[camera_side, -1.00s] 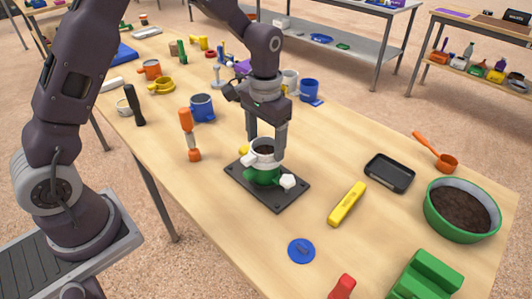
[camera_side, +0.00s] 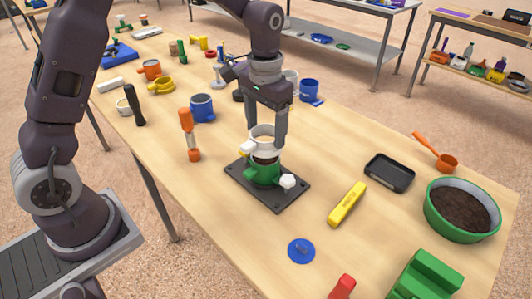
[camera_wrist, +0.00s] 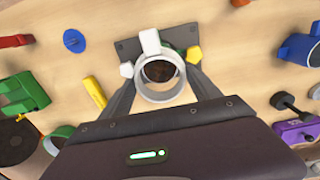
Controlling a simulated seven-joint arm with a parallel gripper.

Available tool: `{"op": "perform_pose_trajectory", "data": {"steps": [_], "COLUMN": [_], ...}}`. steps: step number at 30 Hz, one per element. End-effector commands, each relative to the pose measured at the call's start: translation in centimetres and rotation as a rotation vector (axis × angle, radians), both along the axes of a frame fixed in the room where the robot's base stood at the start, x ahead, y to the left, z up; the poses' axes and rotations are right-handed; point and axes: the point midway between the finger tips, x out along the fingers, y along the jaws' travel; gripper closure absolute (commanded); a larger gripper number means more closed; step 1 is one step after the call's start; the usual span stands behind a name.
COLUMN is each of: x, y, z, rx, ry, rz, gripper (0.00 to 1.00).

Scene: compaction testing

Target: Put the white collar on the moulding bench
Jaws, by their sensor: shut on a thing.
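The white collar (camera_side: 262,144) is a short ring with a tab. My gripper (camera_side: 266,138) is shut on it and holds it roughly level, just above the green mould (camera_side: 264,175). A small gap shows between them, with dark soil visible in the mould's top. The mould stands on a black base plate (camera_side: 287,199) with a white knob and a yellow knob. In the wrist view the collar (camera_wrist: 158,90) sits between the two fingers, with soil seen through it. I cannot tell which surface is the moulding bench.
The wooden table (camera_side: 225,225) holds a yellow tool (camera_side: 347,204), a black tray (camera_side: 389,173), a green bowl of soil (camera_side: 461,209) and a blue disc (camera_side: 301,251). An orange-handled tool (camera_side: 188,130) and a blue mug (camera_side: 202,108) stand left. Other benches (camera_side: 350,42) stand behind.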

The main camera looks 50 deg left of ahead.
Motion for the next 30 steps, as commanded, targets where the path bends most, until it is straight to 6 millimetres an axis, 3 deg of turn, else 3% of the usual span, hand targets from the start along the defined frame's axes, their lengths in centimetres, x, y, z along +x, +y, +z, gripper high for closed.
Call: {"op": "perform_pose_trajectory", "data": {"steps": [7, 10, 14, 18, 22, 26, 30], "x": [0.1, 1.3, 4.2, 7.1, 8.5, 8.9, 8.9], "y": [0.2, 1.5, 5.6, 11.7, 17.0, 19.6, 20.1], "z": [0.0, -0.1, -0.4, -0.8, -1.3, -1.6, -4.7], "rx": [0.0, 0.0, 0.0, 0.0, 0.0, -0.001, -0.003], "ry": [0.0, 0.001, 0.0, 0.0, 0.001, 0.001, 0.005], "rz": [0.001, 0.006, 0.009, 0.01, 0.007, 0.002, 0.0], "gripper": [0.93, 0.93, 0.93, 0.93, 0.93, 0.93, 0.93]}}
